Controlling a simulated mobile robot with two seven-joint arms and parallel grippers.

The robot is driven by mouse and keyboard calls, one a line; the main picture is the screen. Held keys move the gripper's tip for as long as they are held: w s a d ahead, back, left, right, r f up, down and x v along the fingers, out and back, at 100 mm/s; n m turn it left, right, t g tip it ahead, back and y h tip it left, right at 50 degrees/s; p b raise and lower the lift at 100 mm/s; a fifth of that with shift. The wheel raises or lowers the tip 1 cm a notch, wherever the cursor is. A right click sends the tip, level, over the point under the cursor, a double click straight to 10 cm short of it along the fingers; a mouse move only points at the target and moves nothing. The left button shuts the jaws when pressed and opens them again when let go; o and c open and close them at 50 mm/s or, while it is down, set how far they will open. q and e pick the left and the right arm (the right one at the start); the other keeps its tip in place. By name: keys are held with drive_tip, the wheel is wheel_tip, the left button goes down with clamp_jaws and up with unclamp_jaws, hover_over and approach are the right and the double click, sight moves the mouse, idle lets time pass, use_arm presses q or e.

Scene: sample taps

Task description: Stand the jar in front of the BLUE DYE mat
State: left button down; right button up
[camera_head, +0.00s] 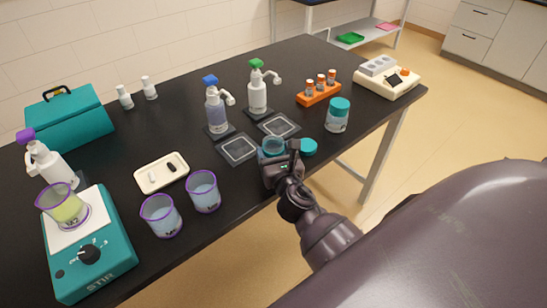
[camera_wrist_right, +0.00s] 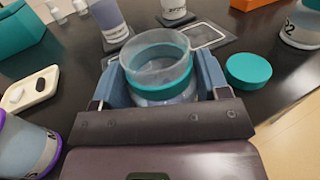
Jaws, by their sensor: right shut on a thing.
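My right gripper (camera_head: 274,158) is shut on an open clear glass jar (camera_head: 272,145) with a teal neck band. In the right wrist view the jar (camera_wrist_right: 158,78) stands upright between the two fingers (camera_wrist_right: 160,92). I cannot tell whether its base touches the table. A square mat with a pale outline (camera_head: 238,149), just left of the jar, lies before the blue-topped pump bottle (camera_head: 216,106). A similar mat (camera_head: 279,125) lies before the green-topped pump bottle (camera_head: 257,94). I cannot read any mat lettering. My left gripper is out of view.
A teal lid (camera_head: 308,147) lies right of the jar. A teal-lidded jar (camera_head: 337,115) stands behind it. Purple-rimmed beakers (camera_head: 203,191) and a white tray (camera_head: 162,173) are to the left. The black table's front edge is close to my gripper.

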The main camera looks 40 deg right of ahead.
drive_tip(key=shift+f, duration=0.6)
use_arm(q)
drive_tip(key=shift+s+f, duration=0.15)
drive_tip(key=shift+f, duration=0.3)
use_arm(e)
drive_tip(key=shift+r, duration=0.1)
drive_tip(key=shift+f, duration=0.2)
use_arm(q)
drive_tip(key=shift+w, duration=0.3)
use_arm(e)
drive_tip(key=o, duration=1)
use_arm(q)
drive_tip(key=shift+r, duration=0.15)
use_arm(e)
drive_tip(key=shift+r, duration=0.15)
